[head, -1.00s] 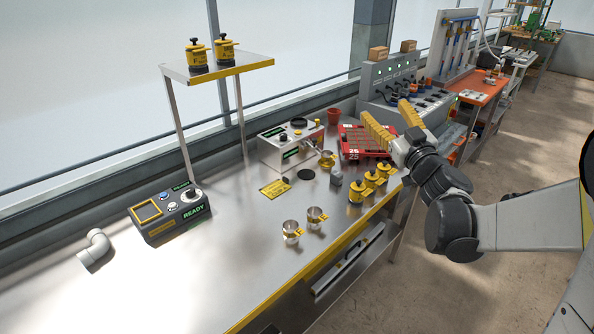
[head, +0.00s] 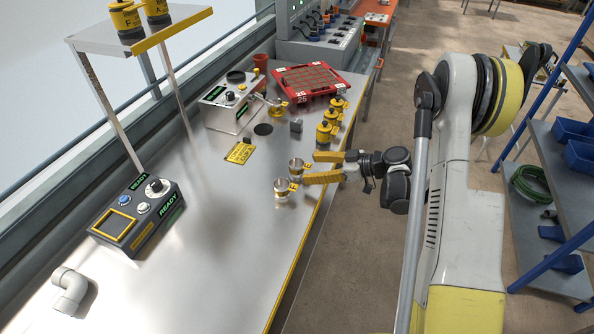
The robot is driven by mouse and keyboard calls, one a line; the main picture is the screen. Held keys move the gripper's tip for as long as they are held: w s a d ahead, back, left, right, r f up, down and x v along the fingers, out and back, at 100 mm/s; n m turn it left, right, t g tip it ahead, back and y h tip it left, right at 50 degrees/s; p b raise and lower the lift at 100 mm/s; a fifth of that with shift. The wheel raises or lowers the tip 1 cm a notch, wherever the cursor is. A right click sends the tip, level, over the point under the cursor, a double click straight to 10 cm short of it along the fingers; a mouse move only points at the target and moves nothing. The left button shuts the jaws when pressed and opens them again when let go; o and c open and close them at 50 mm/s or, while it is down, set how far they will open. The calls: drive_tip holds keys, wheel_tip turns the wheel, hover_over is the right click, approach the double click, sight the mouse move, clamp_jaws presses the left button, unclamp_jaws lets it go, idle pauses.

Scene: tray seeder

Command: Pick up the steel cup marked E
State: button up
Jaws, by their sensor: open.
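Two small steel cups with yellow tabs stand upright near the front edge of the steel bench. One is the nearer cup (head: 281,190); the other is the farther cup (head: 296,166), slightly up and right of it. The letters on their tabs are too small to read, so I cannot tell which one is marked E. My gripper (head: 311,168) is open and empty, its yellow fingers pointing left over the bench edge. Its fingertips are just right of the farther cup, close to its tab. I cannot tell if they touch.
Several yellow-topped canisters (head: 323,134) stand just beyond my gripper along the edge. A red tray (head: 338,86), a grey dial box (head: 225,109) and a READY console (head: 137,214) stand on the bench. A raised shelf (head: 90,40) rises at left. The bench's near middle is clear.

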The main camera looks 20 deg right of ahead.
sight(304, 167)
drive_tip(key=b+x, duration=0.2)
drive_tip(key=x, duration=0.3)
drive_tip(key=shift+w+f, duration=0.15)
drive_tip(key=shift+w, duration=0.2)
drive_tip(key=c, duration=1.3)
